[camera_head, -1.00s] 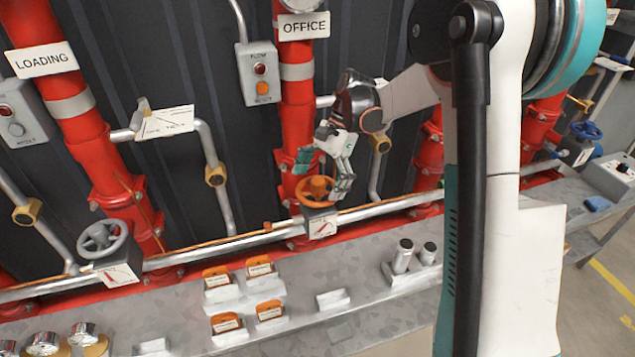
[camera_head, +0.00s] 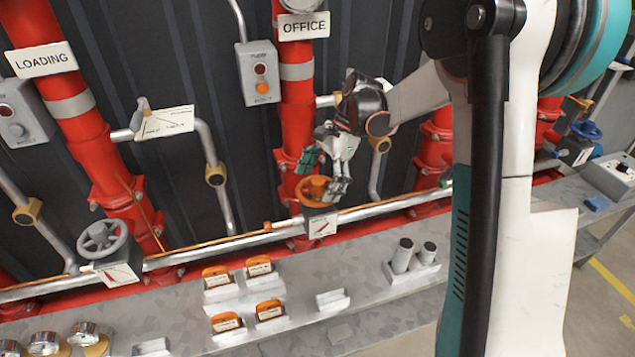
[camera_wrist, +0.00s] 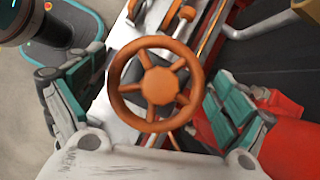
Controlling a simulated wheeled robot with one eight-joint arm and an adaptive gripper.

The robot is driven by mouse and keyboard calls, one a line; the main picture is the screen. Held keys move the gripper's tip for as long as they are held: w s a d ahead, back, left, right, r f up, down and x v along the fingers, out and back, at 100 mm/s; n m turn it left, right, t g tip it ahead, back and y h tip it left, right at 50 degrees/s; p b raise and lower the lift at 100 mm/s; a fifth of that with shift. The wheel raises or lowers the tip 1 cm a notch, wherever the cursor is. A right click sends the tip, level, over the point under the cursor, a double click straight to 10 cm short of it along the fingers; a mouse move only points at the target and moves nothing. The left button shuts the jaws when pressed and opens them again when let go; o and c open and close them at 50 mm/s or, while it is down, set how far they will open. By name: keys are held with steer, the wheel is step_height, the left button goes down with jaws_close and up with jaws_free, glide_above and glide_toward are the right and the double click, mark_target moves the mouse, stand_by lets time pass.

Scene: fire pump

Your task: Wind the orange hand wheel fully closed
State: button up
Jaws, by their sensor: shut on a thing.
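The orange hand wheel (camera_head: 315,190) sits on the horizontal pipe below the OFFICE sign, in front of a red riser. A white indicator plate (camera_head: 321,226) with a red pointer is just below it; its marks are too small to read. My gripper (camera_head: 323,176) reaches down over the wheel from the upper right and is shut on it. In the wrist view the wheel (camera_wrist: 158,85) fills the middle with its spokes and hub facing me. The green-padded fingers stand on its left and right sides; their exact contact with the rim is unclear.
A grey hand wheel (camera_head: 102,238) stands to the left under the LOADING sign, and a blue one (camera_head: 586,130) at the far right. Orange-topped blocks (camera_head: 217,277) and two grey cylinders (camera_head: 403,255) stand on the bench. Pipes and red risers surround the orange wheel.

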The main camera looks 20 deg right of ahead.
steer(key=m+t, duration=0.2)
steer(key=m, duration=0.2)
steer(key=shift+m, duration=0.3)
steer(key=shift+s+m+t, duration=0.1)
steer(key=shift+m+t, duration=0.7)
steer(key=shift+m, duration=0.4)
steer(key=m+t+h, duration=0.1)
steer(key=m, duration=0.2)
steer(key=shift+m+t, duration=0.3)
steer(key=shift+m, duration=0.1)
steer(key=shift+m+t+h, duration=0.3)
steer(key=shift+m, duration=0.4)
steer(key=m+t+h, duration=0.1)
steer(key=m, duration=0.2)
steer(key=shift+m, duration=0.3)
steer(key=m+h, duration=0.2)
steer(key=m, duration=0.2)
steer(key=shift+t+h, duration=0.3)
steer(key=shift+t, duration=0.1)
